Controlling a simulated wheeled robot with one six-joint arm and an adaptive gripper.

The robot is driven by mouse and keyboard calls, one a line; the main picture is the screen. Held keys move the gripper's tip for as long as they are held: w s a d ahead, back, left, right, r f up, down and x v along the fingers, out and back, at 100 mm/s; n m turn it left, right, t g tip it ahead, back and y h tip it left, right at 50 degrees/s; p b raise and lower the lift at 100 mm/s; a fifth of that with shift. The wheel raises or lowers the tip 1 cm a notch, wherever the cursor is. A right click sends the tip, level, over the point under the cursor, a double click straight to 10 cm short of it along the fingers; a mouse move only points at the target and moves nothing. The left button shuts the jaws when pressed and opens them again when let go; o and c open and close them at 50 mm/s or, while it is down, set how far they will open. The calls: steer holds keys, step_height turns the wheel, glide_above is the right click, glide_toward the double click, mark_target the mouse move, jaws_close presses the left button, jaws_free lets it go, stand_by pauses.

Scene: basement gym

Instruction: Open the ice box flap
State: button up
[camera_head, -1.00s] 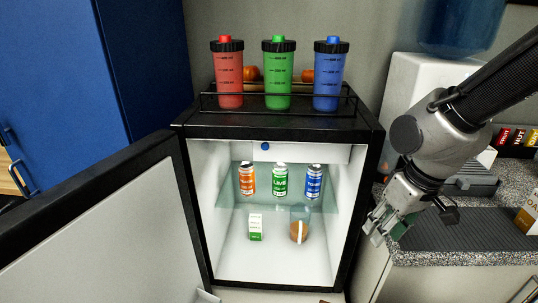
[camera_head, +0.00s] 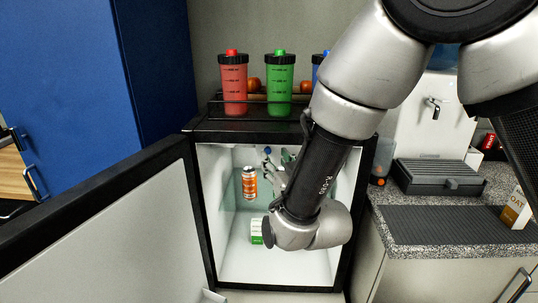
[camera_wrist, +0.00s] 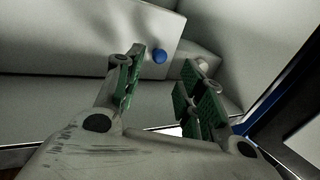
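The fridge stands open. The ice box flap is a pale panel (camera_wrist: 85,35) at the top inside, with a small round blue knob (camera_wrist: 160,56). The knob also shows in the head view (camera_head: 267,150), just left of my fingers. The flap looks shut, but my arm hides much of it in the head view. My gripper (camera_head: 284,166) is inside the fridge at the flap's height. In the wrist view my gripper (camera_wrist: 164,62) is open, with green-padded fingers. The knob appears between the fingertips; I cannot tell whether they touch it.
The fridge door (camera_head: 110,235) is swung open to the left. An orange can (camera_head: 249,183) stands on the shelf and a green-white carton (camera_head: 256,231) below. Red (camera_head: 234,85) and green (camera_head: 280,85) shakers stand in a rack on top. A counter (camera_head: 445,225) lies right.

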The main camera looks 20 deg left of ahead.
mark_target(268, 151)
steer(key=x, duration=0.5)
steer(key=shift+w, duration=0.15)
steer(key=shift+c, duration=0.5)
jaws_close()
